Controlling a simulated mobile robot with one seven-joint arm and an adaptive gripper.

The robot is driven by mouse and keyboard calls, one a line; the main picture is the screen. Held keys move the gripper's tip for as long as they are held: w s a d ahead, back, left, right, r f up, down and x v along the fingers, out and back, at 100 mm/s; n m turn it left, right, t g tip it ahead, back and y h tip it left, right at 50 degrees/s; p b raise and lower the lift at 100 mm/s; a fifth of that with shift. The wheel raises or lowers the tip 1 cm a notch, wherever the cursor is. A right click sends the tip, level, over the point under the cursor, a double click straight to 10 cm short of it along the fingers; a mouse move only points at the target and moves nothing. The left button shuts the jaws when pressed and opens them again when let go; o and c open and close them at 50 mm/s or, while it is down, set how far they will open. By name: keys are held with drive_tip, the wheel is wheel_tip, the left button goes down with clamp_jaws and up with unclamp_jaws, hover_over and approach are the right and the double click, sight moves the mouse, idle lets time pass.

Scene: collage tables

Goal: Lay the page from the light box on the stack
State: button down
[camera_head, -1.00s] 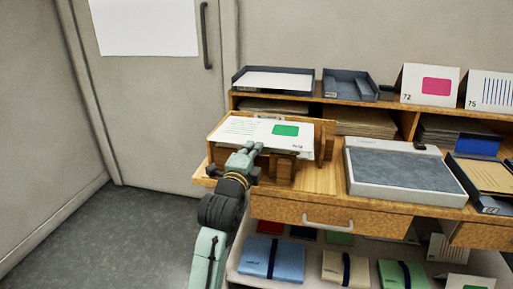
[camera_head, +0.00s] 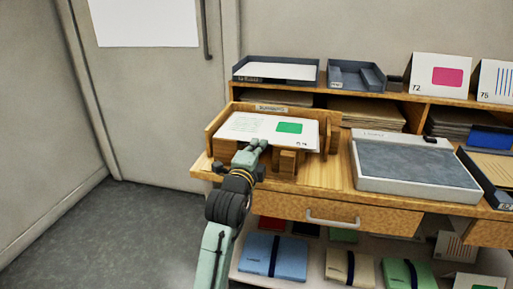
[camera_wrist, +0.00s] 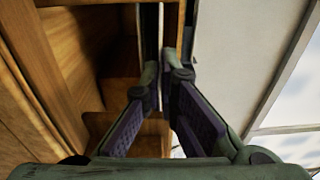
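My gripper (camera_head: 258,146) is at the page's front edge. In the wrist view, my gripper (camera_wrist: 164,75) has its fingers closed together with a thin pale strip between them, which appears to be the page seen edge-on.
Wooden blocks (camera_head: 287,165) stand at the holder's front, and its right wall is close to the page. Dark trays (camera_head: 355,75) and cards (camera_head: 442,77) stand on the shelf above. Folders (camera_head: 273,257) lie below the drawer (camera_head: 330,217). A grey door is at left.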

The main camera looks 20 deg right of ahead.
drive_tip(key=c, duration=1.7)
unclamp_jaws()
drive_tip(key=shift+w, duration=0.1)
drive_tip(key=v, duration=1.2)
